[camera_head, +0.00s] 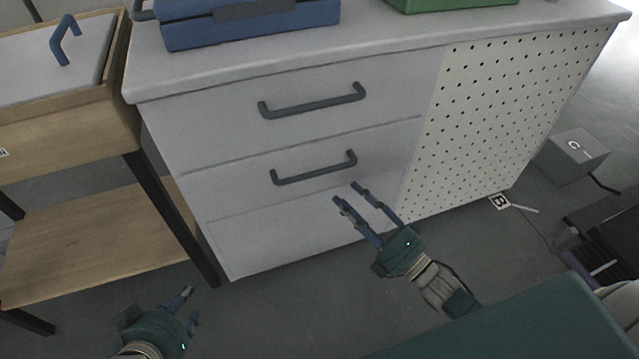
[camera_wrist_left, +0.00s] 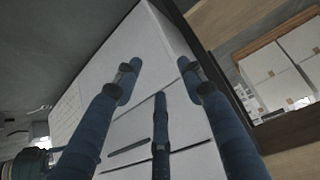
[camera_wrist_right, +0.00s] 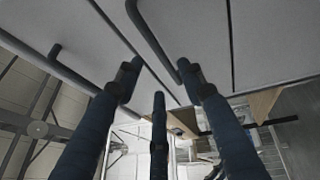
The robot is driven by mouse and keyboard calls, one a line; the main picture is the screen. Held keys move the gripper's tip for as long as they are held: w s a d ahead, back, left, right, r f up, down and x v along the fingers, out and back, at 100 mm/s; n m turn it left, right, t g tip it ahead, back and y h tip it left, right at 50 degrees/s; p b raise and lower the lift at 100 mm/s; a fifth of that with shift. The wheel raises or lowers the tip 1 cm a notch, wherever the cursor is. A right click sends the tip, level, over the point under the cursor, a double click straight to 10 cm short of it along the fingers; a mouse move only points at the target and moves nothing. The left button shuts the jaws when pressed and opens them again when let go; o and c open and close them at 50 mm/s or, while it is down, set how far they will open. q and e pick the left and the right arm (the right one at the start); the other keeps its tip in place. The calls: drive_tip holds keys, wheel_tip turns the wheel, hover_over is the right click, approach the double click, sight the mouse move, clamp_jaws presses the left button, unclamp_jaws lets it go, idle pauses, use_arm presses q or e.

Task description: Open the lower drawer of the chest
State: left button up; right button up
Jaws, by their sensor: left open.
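The pale grey chest (camera_head: 275,232) stands ahead, its drawers looking flush. The upper drawer has a dark bar handle (camera_head: 312,103). The lower drawer (camera_head: 230,185) has a similar handle (camera_head: 315,168). My right gripper (camera_head: 346,193) is open and empty, its fingertips just below and right of the lower handle. In the right wrist view the lower handle (camera_wrist_right: 150,35) runs just beyond the fingertips, apart from or touching them I cannot tell. My left gripper (camera_head: 192,304) is open and empty, low in front of the chest's left end. The chest (camera_wrist_left: 140,50) also shows in the left wrist view.
A blue case (camera_head: 250,25) and a green object (camera_head: 450,3) sit on the chest top. A wooden table with a lower shelf (camera_head: 90,245) and dark legs stands at left. A perforated panel (camera_head: 500,120) covers the chest's right part. A grey box (camera_head: 573,156) lies at right.

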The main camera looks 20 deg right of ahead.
sight(322, 173)
drive_tip(key=b+x, duration=0.1)
drive_tip(key=x, duration=0.9)
drive_tip(key=shift+w+a+r, duration=0.1)
drive_tip(key=shift+w+a, duration=0.1)
drive_tip(key=shift+w, duration=0.2)
use_arm(q)
drive_tip(key=w+d+r+t+h, duration=0.1)
drive_tip(key=w+d+r+t, duration=0.1)
drive_tip(key=w+r+t, duration=0.2)
wheel_tip(322, 173, up, 4)
drive_tip(key=w, duration=0.2)
drive_tip(key=shift+w+d+f+t, duration=0.15)
drive_tip(key=shift+w+d+t, duration=0.2)
drive_tip(key=shift+w+t, duration=0.05)
use_arm(e)
drive_tip(key=shift+c, duration=0.5)
clamp_jaws()
